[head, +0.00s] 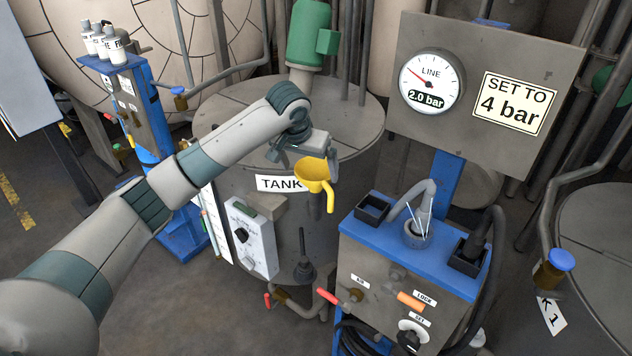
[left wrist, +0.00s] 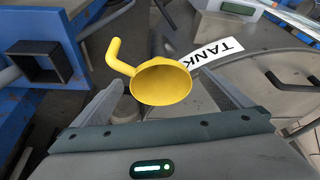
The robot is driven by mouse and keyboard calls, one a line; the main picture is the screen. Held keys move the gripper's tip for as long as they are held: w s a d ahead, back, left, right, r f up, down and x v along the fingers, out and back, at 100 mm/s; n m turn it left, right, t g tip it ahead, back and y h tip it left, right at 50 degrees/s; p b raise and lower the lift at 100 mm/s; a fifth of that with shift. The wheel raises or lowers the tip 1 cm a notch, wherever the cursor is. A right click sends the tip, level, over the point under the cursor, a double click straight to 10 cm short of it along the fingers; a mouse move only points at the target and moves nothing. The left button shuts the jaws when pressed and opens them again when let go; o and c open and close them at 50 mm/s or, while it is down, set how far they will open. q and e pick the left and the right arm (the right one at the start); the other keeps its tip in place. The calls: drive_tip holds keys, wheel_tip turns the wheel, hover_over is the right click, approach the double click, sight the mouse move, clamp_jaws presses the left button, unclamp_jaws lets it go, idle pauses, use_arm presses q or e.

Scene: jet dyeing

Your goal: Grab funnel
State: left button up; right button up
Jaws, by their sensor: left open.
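The yellow funnel (head: 313,174) is at the front side of the grey tank, just right of the TANK label (head: 280,184). My right gripper is not in view.
A blue-topped station (head: 380,262) with black square holders and a cup (head: 416,234) stands right of the funnel. A gauge panel (head: 490,90) rises behind it. A control box (head: 250,238) is mounted on the tank (head: 350,150) below my left arm. Pipes and valves crowd the floor.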

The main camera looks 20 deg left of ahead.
sight(313, 190)
use_arm(q)
drive_tip(key=shift+p+x, duration=0.7)
drive_tip(key=shift+x, duration=2.4)
drive_tip(key=shift+w+f+p, duration=0.15)
drive_tip(key=shift+f+p, duration=0.3)
drive_tip(key=shift+p, duration=0.1)
drive_tip(key=p+x, duration=0.1)
drive_tip(key=x, duration=0.2)
drive_tip(key=shift+d, duration=0.15)
drive_tip(key=shift+w+f, duration=0.15)
drive_tip(key=shift+f, duration=0.4)
drive_tip(key=shift+c, duration=0.2)
drive_tip(key=c, duration=1)
drive_tip(key=shift+r, duration=0.1)
